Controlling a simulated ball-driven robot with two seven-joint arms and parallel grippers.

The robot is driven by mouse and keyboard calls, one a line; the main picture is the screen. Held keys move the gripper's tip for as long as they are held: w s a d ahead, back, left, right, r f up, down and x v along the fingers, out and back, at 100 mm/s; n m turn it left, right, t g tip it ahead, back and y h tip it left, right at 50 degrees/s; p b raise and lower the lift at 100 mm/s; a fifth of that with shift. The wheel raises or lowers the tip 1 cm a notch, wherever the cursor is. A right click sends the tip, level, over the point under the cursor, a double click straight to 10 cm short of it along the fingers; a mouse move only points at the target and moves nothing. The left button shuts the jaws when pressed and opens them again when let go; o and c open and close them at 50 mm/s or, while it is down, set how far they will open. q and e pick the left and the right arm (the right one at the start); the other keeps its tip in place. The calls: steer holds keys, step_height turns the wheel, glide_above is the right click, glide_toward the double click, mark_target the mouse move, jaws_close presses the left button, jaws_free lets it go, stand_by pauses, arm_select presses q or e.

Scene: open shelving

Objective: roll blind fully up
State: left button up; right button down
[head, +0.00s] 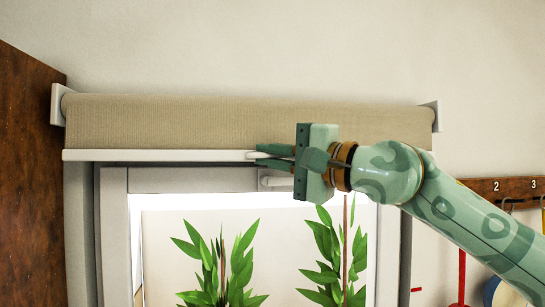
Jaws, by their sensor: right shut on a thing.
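The roller blind (180,121) is a beige fabric roll between two white wall brackets at the top of the window. Only a short strip of fabric hangs below the roll. Its white bottom bar (150,156) lies level just under it, above most of the window opening. My right gripper (262,156) comes in from the right and is shut on the bottom bar, right of the bar's middle. The bar's right part is hidden behind my gripper and arm. My left gripper is not in view.
A grey window frame (113,230) stands below, with green leafy plants (220,262) showing in the opening. A dark wooden panel (30,180) stands at the left. A numbered hook rail (510,187) with hanging items is at the right, close to my right arm.

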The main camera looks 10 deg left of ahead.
steer(key=c, duration=1.5)
jaws_free()
steer(key=shift+r, duration=0.35)
steer(key=shift+d+f, duration=0.1)
steer(key=shift+f, duration=0.05)
steer(key=b+v, duration=0.7)
steer(key=v, duration=0.9)
steer(key=shift+b, duration=0.3)
